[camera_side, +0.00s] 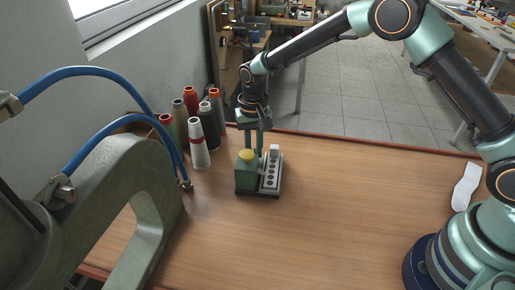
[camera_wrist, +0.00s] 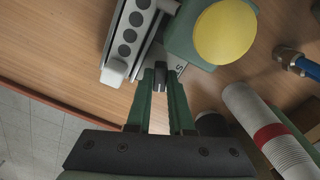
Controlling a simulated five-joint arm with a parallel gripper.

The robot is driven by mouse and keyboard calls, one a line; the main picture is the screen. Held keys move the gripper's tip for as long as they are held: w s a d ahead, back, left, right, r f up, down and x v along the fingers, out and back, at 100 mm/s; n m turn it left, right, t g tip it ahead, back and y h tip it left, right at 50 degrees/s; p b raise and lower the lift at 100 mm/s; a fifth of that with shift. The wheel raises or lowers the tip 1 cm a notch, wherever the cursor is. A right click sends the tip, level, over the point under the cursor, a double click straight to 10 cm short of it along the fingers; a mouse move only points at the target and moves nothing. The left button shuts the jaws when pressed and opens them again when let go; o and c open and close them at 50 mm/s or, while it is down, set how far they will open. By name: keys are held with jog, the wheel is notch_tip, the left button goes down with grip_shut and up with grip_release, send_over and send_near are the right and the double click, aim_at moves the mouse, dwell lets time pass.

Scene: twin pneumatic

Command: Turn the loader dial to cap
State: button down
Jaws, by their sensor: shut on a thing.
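The loader (camera_side: 258,193) stands on the table, with a green block (camera_side: 245,178) topped by a yellow round cap, and a grey strip (camera_side: 270,172) with a row of dark holes beside it. My gripper (camera_side: 259,153) reaches down from above at the loader's far end. In the wrist view my gripper (camera_wrist: 162,76) has its green fingers closed around a small dark knob, the dial (camera_wrist: 161,72). The dial sits on a pale plate between the strip and the green block. A letter like S shows beside it; other markings and the pointer's setting are hidden or too small to read.
Several thread spools (camera_side: 198,145) stand close to the left of the loader. A grey-green press frame (camera_side: 125,165) with blue hoses (camera_side: 110,130) fills the left foreground. A white flat piece (camera_side: 466,186) lies far right.

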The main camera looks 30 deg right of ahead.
jog(key=shift+r+m, duration=0.1)
jog(key=shift+m, duration=2.1)
jog(key=shift+w, duration=0.1)
jog(key=c, duration=0.8)
grip_release()
notch_tip(320, 180, up, 12)
